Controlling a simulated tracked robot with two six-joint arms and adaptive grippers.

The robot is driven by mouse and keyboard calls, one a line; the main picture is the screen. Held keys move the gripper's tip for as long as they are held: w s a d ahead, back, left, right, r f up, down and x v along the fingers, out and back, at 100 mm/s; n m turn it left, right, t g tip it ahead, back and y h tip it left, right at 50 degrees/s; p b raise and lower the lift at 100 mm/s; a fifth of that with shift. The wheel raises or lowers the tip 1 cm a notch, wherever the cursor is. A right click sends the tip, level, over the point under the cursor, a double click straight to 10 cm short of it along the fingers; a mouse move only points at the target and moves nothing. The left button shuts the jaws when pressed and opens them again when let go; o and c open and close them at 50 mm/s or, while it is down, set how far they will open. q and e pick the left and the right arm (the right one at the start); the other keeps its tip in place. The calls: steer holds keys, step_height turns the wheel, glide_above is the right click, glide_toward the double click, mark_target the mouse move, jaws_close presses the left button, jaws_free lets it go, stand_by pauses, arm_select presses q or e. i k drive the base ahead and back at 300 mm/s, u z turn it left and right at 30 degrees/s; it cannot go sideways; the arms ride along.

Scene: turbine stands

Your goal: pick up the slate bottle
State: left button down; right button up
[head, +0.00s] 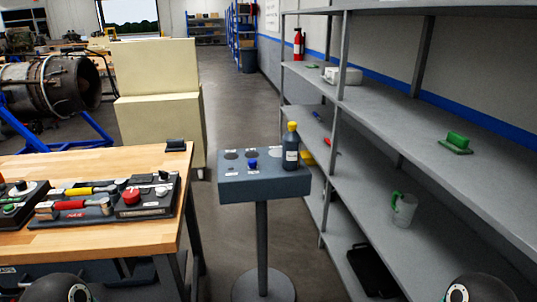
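The slate bottle (291,155) is dark blue-grey with a yellow cap and a pale label. It stands upright at the right side of a slate-coloured pedestal top (235,188). Beside it on the pedestal are a blue knob (253,164) and several round spots with small labels. Neither gripper is in view. Only dark rounded parts of my arms show at the bottom left and bottom right corners, well apart from the bottle.
A wooden workbench (105,236) with tools and switch boxes stands to the left. A grey shelf unit (385,125) runs along the right, holding a green-handled jug (404,208) and a green block (457,142). Cream cabinets (160,125) stand behind. Open floor shows around the pedestal base.

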mark_target(291, 141)
steer(key=z, duration=0.15)
steer(key=i, duration=0.95)
steer(key=u, duration=0.2)
steer(key=k, duration=0.85)
steer(key=z, duration=0.3)
steer(key=i, duration=0.85)
steer(key=u, duration=0.5)
